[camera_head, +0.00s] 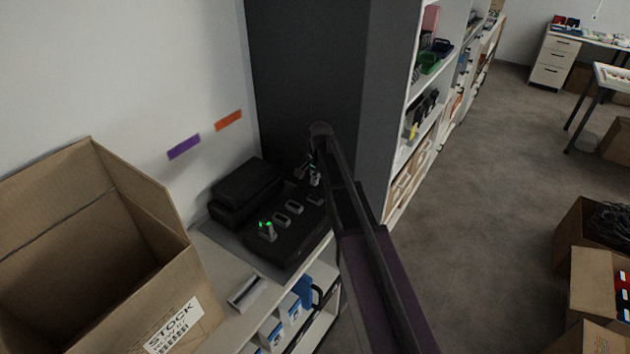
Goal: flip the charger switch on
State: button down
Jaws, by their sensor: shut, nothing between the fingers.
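The charger (291,241) is a black box with a row of pale slots or modules on its top, standing on a shelf top. A small upright piece with a green light (267,229) sits at its near left end. Another green glow shows at its far end, beside my gripper (310,166). My gripper is small in view, shut and empty, pointing down over the charger's far end. My own arm hides part of the charger's right side. I cannot make out the switch, nor whether the fingertips touch anything.
An open carton (90,250) marked STOCK stands at the left. A black case (246,188) lies behind the charger. A tall dark cabinet (305,75) rises behind my wrist. A small grey-white block (246,291) lies near the shelf's front.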

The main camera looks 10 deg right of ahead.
aim_at(312, 197)
jog(key=shift+w+a+f+b, duration=0.15)
jog(key=shift+f+b, duration=1.2)
jog(key=shift+f, duration=0.15)
jog(key=shift+w+a+f+b, duration=0.1)
jog(key=shift+f+b, duration=1.25)
jog(key=shift+f, duration=0.15)
